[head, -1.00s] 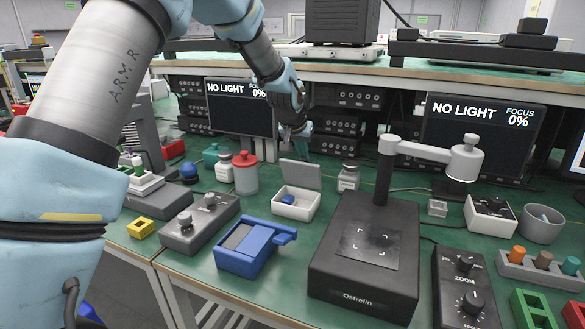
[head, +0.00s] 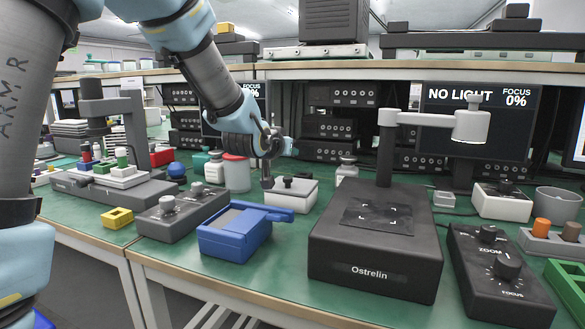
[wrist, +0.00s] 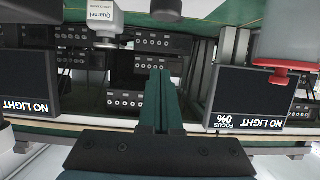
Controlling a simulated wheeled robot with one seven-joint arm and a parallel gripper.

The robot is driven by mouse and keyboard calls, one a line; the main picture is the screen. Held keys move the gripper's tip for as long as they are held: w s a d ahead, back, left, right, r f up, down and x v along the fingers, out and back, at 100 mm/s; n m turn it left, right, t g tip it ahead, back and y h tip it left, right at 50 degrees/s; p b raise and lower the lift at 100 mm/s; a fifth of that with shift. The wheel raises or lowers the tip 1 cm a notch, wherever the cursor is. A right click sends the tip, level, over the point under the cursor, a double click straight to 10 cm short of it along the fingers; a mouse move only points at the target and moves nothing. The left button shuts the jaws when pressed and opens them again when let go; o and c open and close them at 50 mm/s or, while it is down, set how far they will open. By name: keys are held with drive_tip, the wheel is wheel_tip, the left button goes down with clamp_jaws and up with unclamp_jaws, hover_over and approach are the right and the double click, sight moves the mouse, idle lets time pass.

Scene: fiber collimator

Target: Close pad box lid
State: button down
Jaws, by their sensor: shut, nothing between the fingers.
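Whether the lid is fully seated is too small to tell. The box is not clearly visible there.
The blue device (head: 235,232) stands in front of the box, and a grey knob unit (head: 182,215) to its left. A black Ostrelin stand (head: 375,245) is close on the right. A red-lidded jar (head: 237,173) and a white-grey bottle (head: 347,170) stand behind.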

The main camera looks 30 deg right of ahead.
sight(286, 178)
drive_tip(key=shift+a+f+b, duration=0.15)
drive_tip(key=shift+f+b, duration=0.25)
drive_tip(key=shift+b, duration=0.1)
drive_tip(key=b, duration=0.2)
drive_tip(key=shift+s+a+f+b, duration=0.3)
drive_tip(key=shift+s+a+b, duration=0.05)
drive_tip(key=shift+s+a, duration=0.05)
drive_tip(key=shift+s+a+f+b, duration=0.65)
drive_tip(key=shift+a+f+b, duration=0.15)
drive_tip(key=shift+b, duration=0.5)
drive_tip(key=shift+d+f, duration=0.1)
drive_tip(key=shift+f, duration=0.05)
